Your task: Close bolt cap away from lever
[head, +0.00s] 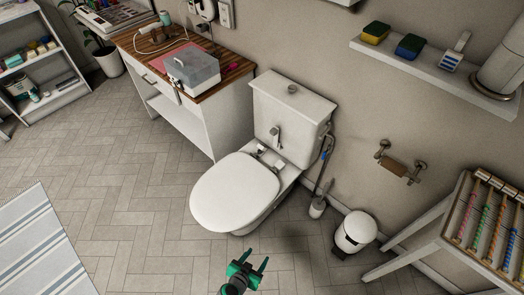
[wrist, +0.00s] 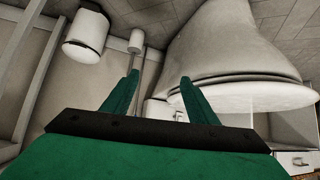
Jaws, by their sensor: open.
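The white toilet (head: 235,192) stands in the middle of the head view with its lid down. Two small bolt caps sit at the back of the seat by the hinge: one on the left (head: 262,150) and one on the right (head: 280,165). They are too small to tell open or shut. A metal lever (head: 278,133) is on the tank front. My gripper (head: 256,256) is open and empty, in front of and right of the bowl, apart from it. In the wrist view, my gripper (wrist: 159,77) has the bowl (wrist: 222,42) to its right; no bolt cap is clear there.
A toilet brush (head: 317,207) and a white bin (head: 355,231) stand right of the toilet. A wood-topped cabinet (head: 228,105) is left of the tank. The floor left of the bowl is clear up to a striped rug (head: 42,250).

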